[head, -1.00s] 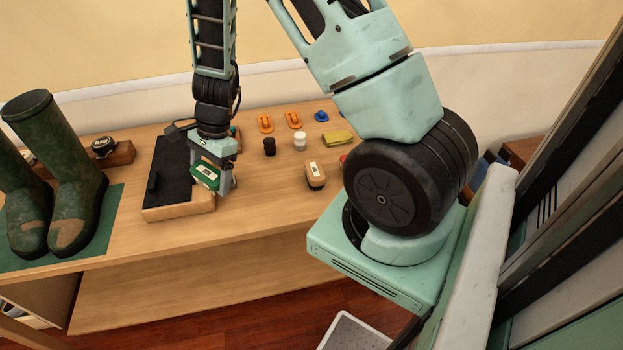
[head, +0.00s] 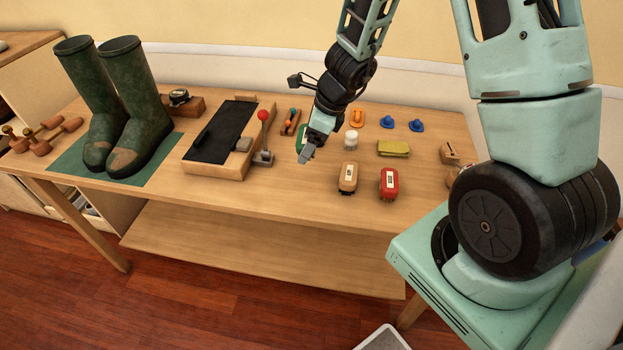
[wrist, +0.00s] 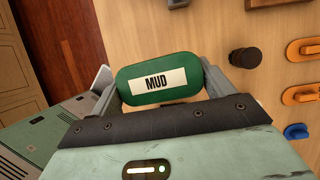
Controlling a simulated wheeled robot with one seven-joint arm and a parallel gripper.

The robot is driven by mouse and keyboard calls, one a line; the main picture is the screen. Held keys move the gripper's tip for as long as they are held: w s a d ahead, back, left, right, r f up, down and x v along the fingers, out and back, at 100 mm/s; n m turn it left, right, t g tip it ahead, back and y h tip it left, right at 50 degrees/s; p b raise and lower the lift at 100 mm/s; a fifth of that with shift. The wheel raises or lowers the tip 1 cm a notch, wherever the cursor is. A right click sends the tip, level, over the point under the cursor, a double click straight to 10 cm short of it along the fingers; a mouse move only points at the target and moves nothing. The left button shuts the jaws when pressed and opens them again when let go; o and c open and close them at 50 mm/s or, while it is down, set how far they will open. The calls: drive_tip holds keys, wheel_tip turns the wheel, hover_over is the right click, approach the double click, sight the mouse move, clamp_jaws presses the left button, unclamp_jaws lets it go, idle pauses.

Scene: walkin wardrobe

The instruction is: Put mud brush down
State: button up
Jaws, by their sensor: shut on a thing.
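The mud brush has a green oval top with a white label reading MUD, seen in the wrist view (wrist: 158,84). My gripper (wrist: 160,78) is shut on it, with a finger at each end. In the head view, my gripper (head: 309,150) is over the table, right of the red-knobbed lever, and only a green edge of the brush (head: 301,138) shows. The brush's underside is hidden, and I cannot tell how far it is from the tabletop. A tan brush (head: 347,178) and a red brush (head: 389,183) stand on the table to the right.
The lever (head: 263,140) stands by the black-topped tray (head: 220,132). Green boots (head: 135,105) stand on a mat at left. A white jar (head: 351,141) and yellow cloth (head: 393,148) are near the brushes. The table's front (head: 290,200) is bare.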

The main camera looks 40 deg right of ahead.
sight(304, 180)
wheel_tip(304, 180, down, 10)
drive_tip(key=b, duration=0.5)
drive_tip(key=shift+r, duration=0.2)
drive_tip(key=shift+f+b, duration=0.35)
drive_tip(key=shift+b, duration=0.15)
drive_tip(key=shift+f, duration=0.1)
drive_tip(key=o, duration=1.6)
